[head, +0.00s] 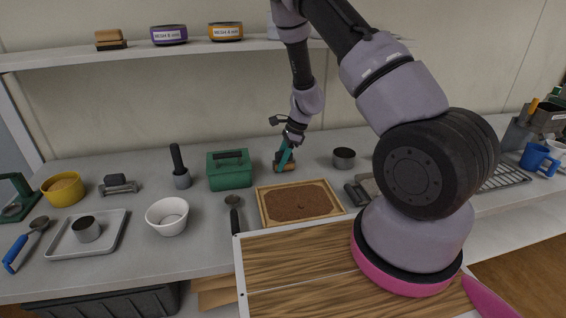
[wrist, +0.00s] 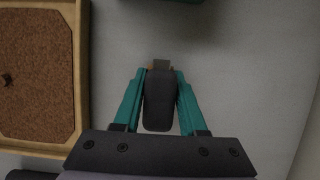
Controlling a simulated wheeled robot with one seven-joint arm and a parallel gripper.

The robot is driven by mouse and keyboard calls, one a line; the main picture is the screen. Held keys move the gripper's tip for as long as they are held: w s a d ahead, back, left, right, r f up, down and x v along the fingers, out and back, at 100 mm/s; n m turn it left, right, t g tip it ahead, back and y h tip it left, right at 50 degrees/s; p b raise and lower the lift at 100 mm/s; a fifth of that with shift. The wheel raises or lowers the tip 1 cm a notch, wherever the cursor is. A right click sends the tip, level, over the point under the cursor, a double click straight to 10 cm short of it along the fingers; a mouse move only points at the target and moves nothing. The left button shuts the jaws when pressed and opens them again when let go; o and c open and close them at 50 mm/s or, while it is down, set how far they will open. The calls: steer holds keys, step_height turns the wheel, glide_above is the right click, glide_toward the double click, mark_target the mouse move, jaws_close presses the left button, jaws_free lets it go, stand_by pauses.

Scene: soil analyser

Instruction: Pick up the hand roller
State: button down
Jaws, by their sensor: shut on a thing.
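The hand roller (wrist: 159,103) shows a dark rounded handle in the wrist view, lying between the teal fingers of my gripper (wrist: 160,76). A grey bit and a small orange-brown bit show at the handle's far end. The roller's brown lower part (head: 287,167) shows beneath the fingers, at or close to the bench top. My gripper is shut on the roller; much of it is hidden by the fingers.
A wood-framed soil tray (head: 263,212) lies just in front. A shelf (head: 200,50) runs above.

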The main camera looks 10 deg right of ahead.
mark_target(280, 153)
steer(key=shift+r, duration=0.15)
steer(key=shift+r, duration=0.65)
step_height(280, 153, up, 2)
steer(key=shift+r, duration=0.15)
steer(key=s, duration=1.8)
steer(key=shift+f, duration=0.2)
